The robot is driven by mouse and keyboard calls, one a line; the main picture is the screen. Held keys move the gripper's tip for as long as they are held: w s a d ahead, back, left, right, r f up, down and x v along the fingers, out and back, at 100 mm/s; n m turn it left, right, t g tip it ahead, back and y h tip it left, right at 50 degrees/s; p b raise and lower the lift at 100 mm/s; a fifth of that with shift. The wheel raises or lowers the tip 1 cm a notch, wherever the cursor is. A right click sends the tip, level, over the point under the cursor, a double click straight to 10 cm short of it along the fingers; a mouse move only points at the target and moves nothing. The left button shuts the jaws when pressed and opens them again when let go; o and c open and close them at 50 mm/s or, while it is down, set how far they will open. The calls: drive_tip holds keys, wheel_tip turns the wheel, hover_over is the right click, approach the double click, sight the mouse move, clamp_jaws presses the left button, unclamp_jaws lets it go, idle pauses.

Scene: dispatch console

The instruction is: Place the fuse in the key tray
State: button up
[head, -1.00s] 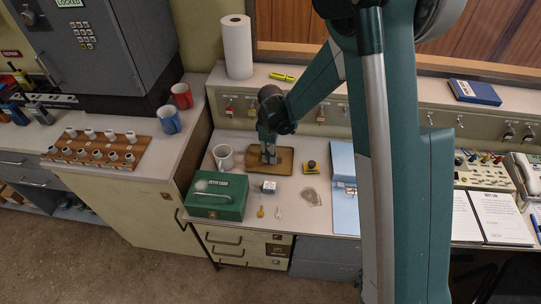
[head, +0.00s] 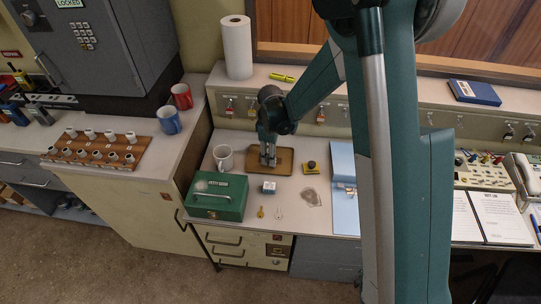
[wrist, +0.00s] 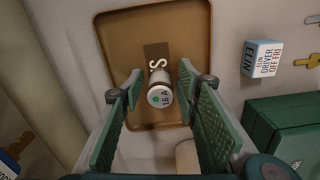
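The fuse (wrist: 160,88) is a pale cylinder with a round, marked end facing the wrist camera. It is over the floor of the brown key tray (wrist: 108,60), beside the tray's dark label, and looks upright. I cannot tell for certain that it touches the floor. My gripper (wrist: 161,72) is open, with one green finger on each side of the fuse and a visible gap to both. In the head view my gripper (head: 268,163) points down into the tray (head: 286,169); the fuse is not distinguishable there.
A white mug (head: 223,157) stands just left of the tray. A green cash box (head: 217,195), a small printed box (head: 269,187) and keys (head: 261,212) lie in front.

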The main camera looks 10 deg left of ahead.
wheel_tip(320, 180, up, 12)
drive_tip(key=shift+r+p, duration=0.1)
drive_tip(key=shift+p, duration=0.75)
idle(0.5)
drive_tip(key=s+d+r+m+t, duration=0.2)
drive_tip(key=s+d+r+m, duration=0.25)
drive_tip(key=d+r, duration=0.4)
drive_tip(key=s+d+r+m+t, duration=0.1)
drive_tip(key=s+d+r+m, duration=0.2)
drive_tip(key=s+d+r, duration=0.45)
drive_tip(key=s+d+r+m+t, duration=0.2)
drive_tip(key=s+d+m, duration=0.2)
drive_tip(key=s+d, duration=0.3)
drive_tip(key=s+d+r+m+t, duration=0.2)
drive_tip(key=s+d+r+m, duration=0.1)
drive_tip(key=s+d, duration=0.4)
drive_tip(key=s+m, duration=0.1)
drive_tip(key=s, duration=0.2)
drive_tip(key=shift+d+r+m, duration=0.25)
drive_tip(key=shift+d+m, duration=0.1)
drive_tip(key=shift+d, duration=0.05)
